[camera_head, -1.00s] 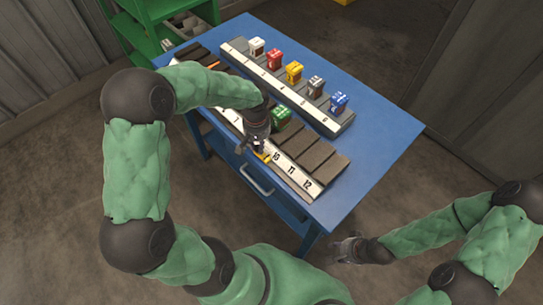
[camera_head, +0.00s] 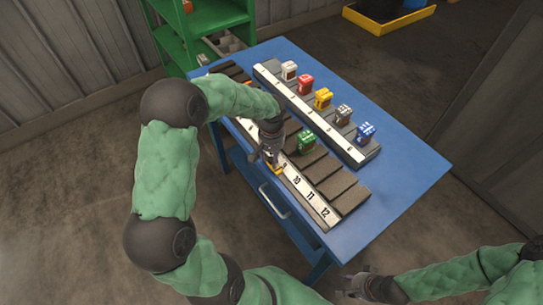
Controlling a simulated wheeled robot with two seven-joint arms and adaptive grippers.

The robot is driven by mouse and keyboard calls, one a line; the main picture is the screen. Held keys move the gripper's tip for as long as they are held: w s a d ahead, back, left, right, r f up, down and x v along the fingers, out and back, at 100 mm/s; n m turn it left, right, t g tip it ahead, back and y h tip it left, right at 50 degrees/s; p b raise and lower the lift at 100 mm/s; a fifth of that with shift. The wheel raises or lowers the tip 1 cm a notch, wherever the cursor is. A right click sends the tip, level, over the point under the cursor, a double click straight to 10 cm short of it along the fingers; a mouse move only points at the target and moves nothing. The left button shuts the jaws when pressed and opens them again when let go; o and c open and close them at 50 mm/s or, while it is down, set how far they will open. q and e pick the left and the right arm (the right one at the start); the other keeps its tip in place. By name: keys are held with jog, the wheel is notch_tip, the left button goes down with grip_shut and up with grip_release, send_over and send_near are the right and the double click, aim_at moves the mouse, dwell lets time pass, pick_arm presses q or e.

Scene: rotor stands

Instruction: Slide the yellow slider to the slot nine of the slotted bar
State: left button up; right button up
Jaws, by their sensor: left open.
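The slotted bar (camera_head: 318,201) runs along the near side of the blue table, with a white numbered strip on which 9 to 12 are readable. The small yellow slider (camera_head: 277,170) is on this strip, beside the numeral 9 and partly covered by my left gripper. My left gripper (camera_head: 271,164) points down just above and beside the slider. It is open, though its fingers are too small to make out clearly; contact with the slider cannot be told. My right gripper (camera_head: 358,288) is low, off the table's near right side, apart from the bar; its jaws are unclear.
A second rack (camera_head: 350,151) behind the bar carries white, red, yellow, grey and blue blocks. A green block (camera_head: 306,141) sits on the dark slats close to my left gripper. A green shelf (camera_head: 205,30) stands behind the table. The table's right end (camera_head: 405,165) is clear.

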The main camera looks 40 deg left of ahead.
aim_at(271, 159)
pick_arm(q)
notch_tip(271, 159, up, 12)
dwell(0.6)
dwell(0.5)
